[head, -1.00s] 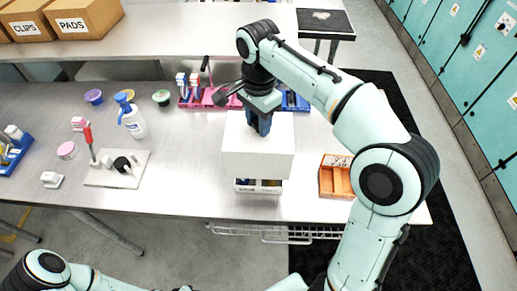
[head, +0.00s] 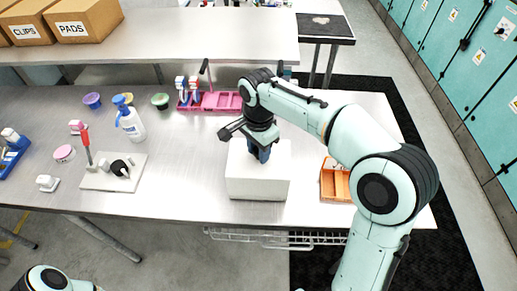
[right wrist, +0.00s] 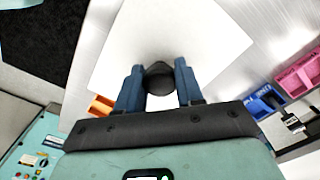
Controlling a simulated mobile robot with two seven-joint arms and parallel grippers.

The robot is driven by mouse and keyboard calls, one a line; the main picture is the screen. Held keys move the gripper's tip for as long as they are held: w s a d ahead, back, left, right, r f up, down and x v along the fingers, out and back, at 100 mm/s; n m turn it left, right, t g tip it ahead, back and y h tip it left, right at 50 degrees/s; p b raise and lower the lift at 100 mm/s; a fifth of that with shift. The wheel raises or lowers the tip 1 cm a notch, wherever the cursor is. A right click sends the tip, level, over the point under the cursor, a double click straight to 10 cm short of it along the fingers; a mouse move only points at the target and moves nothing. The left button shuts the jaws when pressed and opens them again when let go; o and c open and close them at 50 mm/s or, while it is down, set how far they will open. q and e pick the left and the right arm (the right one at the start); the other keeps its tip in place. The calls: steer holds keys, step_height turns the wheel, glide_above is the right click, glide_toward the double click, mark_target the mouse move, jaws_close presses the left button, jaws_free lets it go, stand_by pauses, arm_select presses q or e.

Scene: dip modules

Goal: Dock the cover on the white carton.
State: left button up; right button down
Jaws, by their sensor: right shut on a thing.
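The cover (head: 258,182) is a white, box-shaped hood with a dark knob on top. In the head view it stands level near the table's front edge, where the white carton was showing. The carton is now hidden by the cover; I cannot tell whether the cover is fully seated. My right gripper (head: 262,156) is above the cover, pointing down. In the right wrist view its blue fingers (right wrist: 159,82) are shut on the dark knob, over the white top (right wrist: 170,35). My left gripper is out of view.
An orange tray (head: 335,184) stands close to the right of the cover. A pink tray (head: 222,102) lies behind it. A white board (head: 98,176) with a red-handled tool and a spray bottle (head: 130,122) are to the left. Bare table lies between the board and the cover.

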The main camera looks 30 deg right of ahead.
steer(key=shift+f, duration=0.3)
steer(key=c, duration=0.7)
jaws_free()
steer(key=shift+s, duration=0.1)
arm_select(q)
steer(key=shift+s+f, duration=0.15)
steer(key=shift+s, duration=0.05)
arm_select(e)
steer(key=shift+r, duration=0.1)
steer(key=shift+r, duration=0.35)
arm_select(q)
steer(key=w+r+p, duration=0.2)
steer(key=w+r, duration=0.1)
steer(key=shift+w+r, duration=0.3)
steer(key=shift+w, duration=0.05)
arm_select(e)
step_height(320, 180, up, 12)
steer(key=shift+f, duration=0.1)
